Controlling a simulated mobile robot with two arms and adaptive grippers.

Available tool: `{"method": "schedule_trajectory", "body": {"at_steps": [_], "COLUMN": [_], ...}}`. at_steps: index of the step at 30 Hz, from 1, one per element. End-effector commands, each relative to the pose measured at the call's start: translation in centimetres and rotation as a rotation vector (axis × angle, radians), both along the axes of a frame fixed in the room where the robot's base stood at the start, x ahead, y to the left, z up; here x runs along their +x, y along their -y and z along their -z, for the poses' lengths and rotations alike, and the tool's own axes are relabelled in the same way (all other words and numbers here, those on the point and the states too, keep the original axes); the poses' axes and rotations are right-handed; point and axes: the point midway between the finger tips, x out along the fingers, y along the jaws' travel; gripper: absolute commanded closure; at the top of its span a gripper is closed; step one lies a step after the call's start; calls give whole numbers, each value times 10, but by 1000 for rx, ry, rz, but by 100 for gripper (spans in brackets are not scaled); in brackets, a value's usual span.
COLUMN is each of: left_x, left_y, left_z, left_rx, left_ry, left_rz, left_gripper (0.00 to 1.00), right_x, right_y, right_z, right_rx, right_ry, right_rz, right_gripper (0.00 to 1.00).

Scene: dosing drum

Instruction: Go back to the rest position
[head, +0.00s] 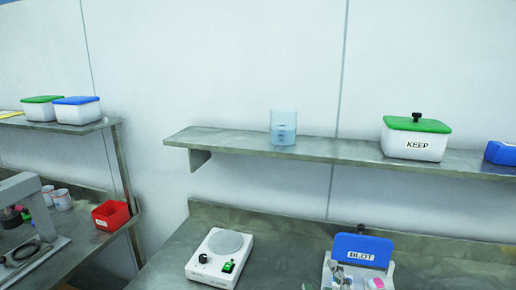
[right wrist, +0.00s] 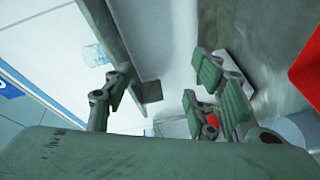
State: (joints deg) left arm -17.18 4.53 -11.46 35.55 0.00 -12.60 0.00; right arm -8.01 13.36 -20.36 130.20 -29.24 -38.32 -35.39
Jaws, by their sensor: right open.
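My right gripper (right wrist: 165,80) shows in the right wrist view with its green-grey fingers spread wide. Nothing is held between them. Neither gripper can be made out in the head view, and my left gripper is in neither view.
A clear beaker (head: 284,128) stands on the wall shelf (head: 235,141), left of a green-lidded KEEP box (head: 413,146). On the bench below are a white hotplate-like device (head: 219,256) and a blue-lidded BLOT box (head: 362,251). A red bin (head: 111,215) sits on the left bench.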

Motion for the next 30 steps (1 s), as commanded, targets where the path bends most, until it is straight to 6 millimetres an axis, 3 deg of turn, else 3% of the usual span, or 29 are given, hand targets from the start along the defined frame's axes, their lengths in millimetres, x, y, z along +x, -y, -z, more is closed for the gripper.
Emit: {"method": "schedule_trajectory", "body": {"at_steps": [1, 3, 6, 9, 15, 19, 26, 30], "left_x": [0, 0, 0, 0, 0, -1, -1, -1], "left_y": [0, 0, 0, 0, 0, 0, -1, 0], "left_z": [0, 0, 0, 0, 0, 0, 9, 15], "left_rx": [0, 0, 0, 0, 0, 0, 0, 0], "left_ry": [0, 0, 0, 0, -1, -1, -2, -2], "left_rz": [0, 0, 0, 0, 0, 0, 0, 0], "left_gripper": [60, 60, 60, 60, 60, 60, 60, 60], "right_x": [-16, -42, -86, -131, -213, -265, -248, -245], "right_y": [16, 33, 48, 54, 56, 54, 51, 50], "right_z": [35, 78, 131, 167, 209, 224, 298, 351], "right_rx": [119, 276, 463, 602, 786, 869, 853, 844], "right_ry": [-136, -313, -537, -715, -988, -1138, -1155, -1173], "right_rz": [62, 153, 285, 402, 609, 737, 744, 751], "right_gripper": [48, 48, 48, 48, 48, 48, 48, 48]}}
